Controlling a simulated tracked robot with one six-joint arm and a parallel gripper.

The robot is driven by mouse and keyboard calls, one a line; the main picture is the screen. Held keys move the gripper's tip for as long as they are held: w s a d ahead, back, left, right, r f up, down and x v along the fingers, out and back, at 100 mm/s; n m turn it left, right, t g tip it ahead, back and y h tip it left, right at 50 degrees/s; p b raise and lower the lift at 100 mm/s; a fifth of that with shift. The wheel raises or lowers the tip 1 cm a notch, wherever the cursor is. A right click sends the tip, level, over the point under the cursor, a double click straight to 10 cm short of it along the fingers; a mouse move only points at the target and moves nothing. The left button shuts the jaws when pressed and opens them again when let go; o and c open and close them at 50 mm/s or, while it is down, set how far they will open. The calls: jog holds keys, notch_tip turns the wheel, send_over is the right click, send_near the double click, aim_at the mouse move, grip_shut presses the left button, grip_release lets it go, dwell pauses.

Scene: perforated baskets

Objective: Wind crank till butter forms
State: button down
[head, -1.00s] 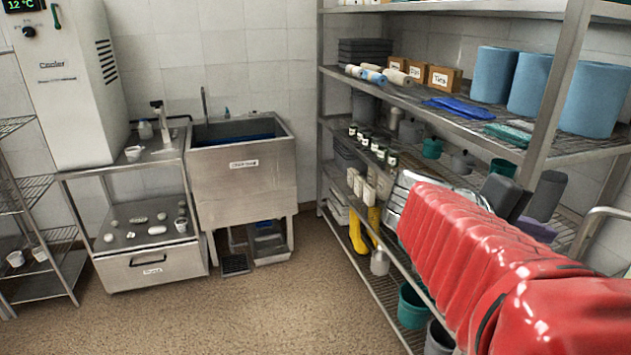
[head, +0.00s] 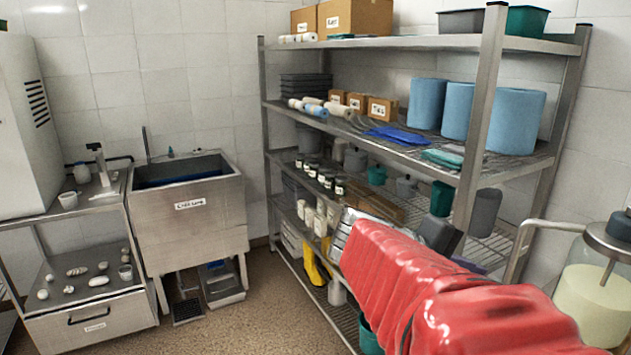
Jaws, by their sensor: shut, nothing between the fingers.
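A glass churn jar (head: 597,305) with pale cream-coloured contents stands at the right edge of the head view, partly cut off. It has a grey metal lid, and a metal rod runs down inside. A dark part (head: 621,226) sits above the lid; I cannot tell whether it belongs to the crank. No full crank handle shows. My red-sleeved arm reaches in from the lower right, pointing away towards the shelves. My gripper (head: 437,235) is at its far end, shut and empty, left of the jar and well apart from it. The sleeve hides part of it.
A tall metal shelf rack (head: 493,120) with blue rolls (head: 470,105), boxes and tubs fills the middle and right behind my arm. A steel sink (head: 190,215) and side table (head: 82,325) are left.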

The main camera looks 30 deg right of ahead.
jog(key=s+d+r+n+g, duration=0.5)
jog(key=d+r+n+g, duration=0.15)
jog(key=d+g, duration=0.4)
jog(key=r+n, duration=0.1)
jog(key=s+r+n+g+y, duration=0.1)
jog(key=r, duration=0.1)
jog(key=a+r+n+g, duration=0.1)
jog(key=r, duration=0.1)
jog(key=shift+s+a+r, duration=0.1)
jog(key=shift+s+r, duration=0.1)
jog(key=shift+s, duration=0.15)
jog(key=x, duration=1.4)
jog(key=shift+s+a+f, duration=0.1)
jog(key=shift+s+a, duration=0.05)
jog(key=shift+s, duration=0.05)
